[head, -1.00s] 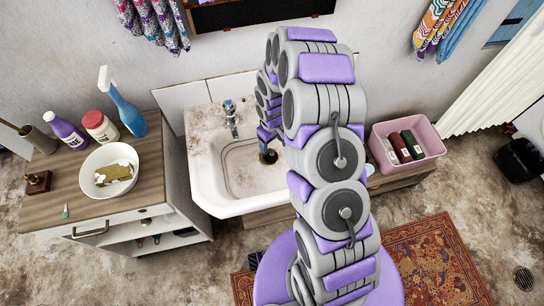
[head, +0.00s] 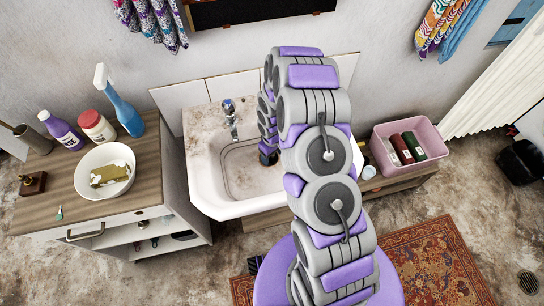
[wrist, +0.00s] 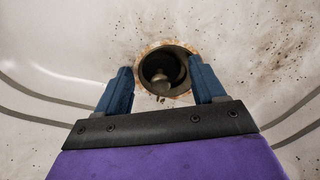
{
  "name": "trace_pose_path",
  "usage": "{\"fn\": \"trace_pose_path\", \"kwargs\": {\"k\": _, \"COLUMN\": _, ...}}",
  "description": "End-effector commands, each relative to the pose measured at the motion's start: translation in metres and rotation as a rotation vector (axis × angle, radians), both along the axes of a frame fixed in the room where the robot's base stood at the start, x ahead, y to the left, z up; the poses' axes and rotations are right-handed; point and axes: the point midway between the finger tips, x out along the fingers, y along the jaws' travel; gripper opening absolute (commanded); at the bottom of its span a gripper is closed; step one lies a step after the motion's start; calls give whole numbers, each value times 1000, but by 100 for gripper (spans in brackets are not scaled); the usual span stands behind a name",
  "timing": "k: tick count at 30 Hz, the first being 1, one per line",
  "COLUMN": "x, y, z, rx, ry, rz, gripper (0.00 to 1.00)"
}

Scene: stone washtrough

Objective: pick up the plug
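In the wrist view the plug (wrist: 160,76) shows as a dark round piece with a dull metal knob, sitting in the rust-ringed drain of the sink. My gripper (wrist: 160,66) is open, its two blue fingers apart to the left and right of the drain. Nothing is held between them. I cannot tell whether the fingertips touch the basin. In the head view my arm reaches down into the white sink (head: 208,180), and the wrist end hides the drain and plug.
The sink walls surround my gripper, and a tap (head: 231,120) stands at its back left. A cabinet (head: 150,165) with a bowl (head: 104,172) and bottles is on the left. A pink bin (head: 432,133) with bottles is on the right.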

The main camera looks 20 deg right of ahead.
Motion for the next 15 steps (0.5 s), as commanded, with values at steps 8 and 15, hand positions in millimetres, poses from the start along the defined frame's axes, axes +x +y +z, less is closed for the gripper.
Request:
{"fn": "trace_pose_path", "kwargs": {"k": 8, "x": 0, "y": 0, "z": 0, "rx": 0, "ry": 0, "rz": 0, "gripper": 42}}
{"fn": "trace_pose_path", "kwargs": {"k": 15, "x": 0, "y": 0, "z": 0, "rx": 0, "ry": 0, "rz": 0, "gripper": 19}}
